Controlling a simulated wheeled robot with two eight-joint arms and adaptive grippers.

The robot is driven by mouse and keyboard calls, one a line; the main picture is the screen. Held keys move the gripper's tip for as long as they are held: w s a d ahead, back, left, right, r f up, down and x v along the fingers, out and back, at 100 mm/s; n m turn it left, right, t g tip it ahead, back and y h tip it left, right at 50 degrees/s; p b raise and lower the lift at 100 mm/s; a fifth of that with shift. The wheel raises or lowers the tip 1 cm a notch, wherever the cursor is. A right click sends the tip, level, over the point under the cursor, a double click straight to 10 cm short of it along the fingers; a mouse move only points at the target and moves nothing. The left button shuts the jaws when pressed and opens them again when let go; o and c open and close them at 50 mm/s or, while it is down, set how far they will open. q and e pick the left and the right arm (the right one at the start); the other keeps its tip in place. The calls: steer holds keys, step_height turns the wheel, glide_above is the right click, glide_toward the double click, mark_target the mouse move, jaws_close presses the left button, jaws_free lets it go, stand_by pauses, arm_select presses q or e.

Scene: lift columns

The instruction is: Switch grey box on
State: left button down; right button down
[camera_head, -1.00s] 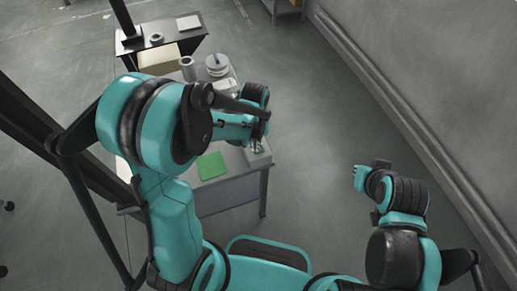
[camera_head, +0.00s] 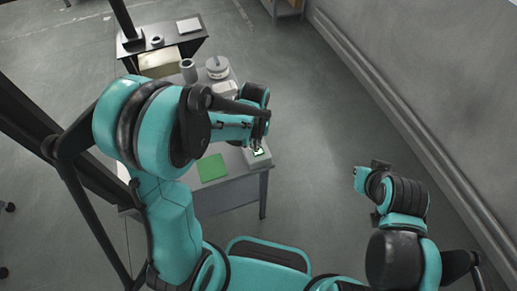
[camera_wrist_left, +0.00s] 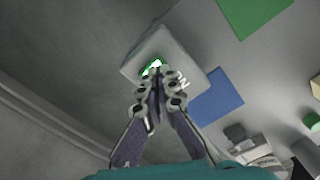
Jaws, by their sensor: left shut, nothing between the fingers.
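The grey box (camera_head: 261,161) sits at the right front corner of the table (camera_head: 235,190). In the left wrist view the grey box (camera_wrist_left: 185,52) has a bright green-and-white patch, partly hidden by my fingers. My left gripper (camera_head: 257,143) is shut and empty, with its fingertips over or at this patch; I cannot tell whether they touch it. The left gripper (camera_wrist_left: 155,78) also shows in the left wrist view. My right gripper (camera_head: 369,170) is off to the right, away from the table, and its jaws are not clear.
A green sheet (camera_head: 212,168) lies left of the box. A blue patch (camera_wrist_left: 216,101) shows beside the box in the wrist view. A grey cylinder (camera_head: 188,70) and a round white item (camera_head: 217,67) stand farther back. The floor right of the table is clear.

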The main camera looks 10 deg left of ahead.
mark_target(255, 153)
arm_select(q)
steer(key=shift+r+p, duration=1.6)
steer(key=shift+r, duration=0.9)
steer(key=s+a+r+t+b, duration=0.4)
steer(key=s+r+t, duration=0.3)
steer(key=s, duration=0.3)
steer(key=shift+s+a+r+m+b, duration=0.15)
steer(key=shift+a+r+m+b, duration=0.35)
steer(key=shift+b, duration=0.35)
steer(key=shift+d, duration=0.15)
